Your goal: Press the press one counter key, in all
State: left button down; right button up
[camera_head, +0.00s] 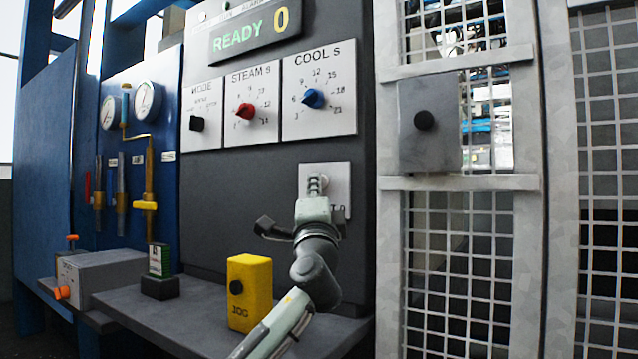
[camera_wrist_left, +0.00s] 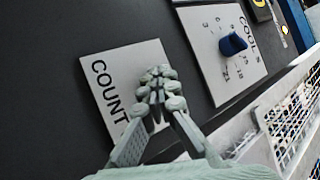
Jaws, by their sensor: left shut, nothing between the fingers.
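The counter plate (camera_head: 341,180) is a pale square on the dark grey press panel, below the COOL dial. In the left wrist view the counter plate (camera_wrist_left: 95,68) reads "COUNT", the rest of its label being covered. My left gripper (camera_head: 316,182) is shut and empty, its fingertips in front of the plate's middle. In the left wrist view the left gripper (camera_wrist_left: 157,85) hides the key itself. I cannot tell whether the fingertips touch it. The display (camera_head: 255,33) above reads READY and 0. My right gripper is not in view.
Dials sit above: MODE (camera_head: 197,123), STEAM with a red knob (camera_head: 245,111), COOL with a blue knob (camera_head: 313,98). A yellow JOG box (camera_head: 249,292) stands on the grey shelf (camera_head: 195,310). A mesh gate (camera_head: 460,260) is at right. Gauges (camera_head: 145,100) are at left.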

pick_arm(q)
jog(key=shift+s, duration=0.1)
jog(key=shift+s+a, duration=0.45)
jog(key=shift+s, duration=0.15)
jog(key=shift+a, duration=0.1)
jog(key=s+a, duration=0.1)
jog(key=s, duration=0.1)
jog(key=s+a+p, duration=0.1)
jog(key=s, duration=0.1)
jog(key=shift+a, duration=0.4)
jog(key=shift+f, duration=0.15)
dwell(0.5)
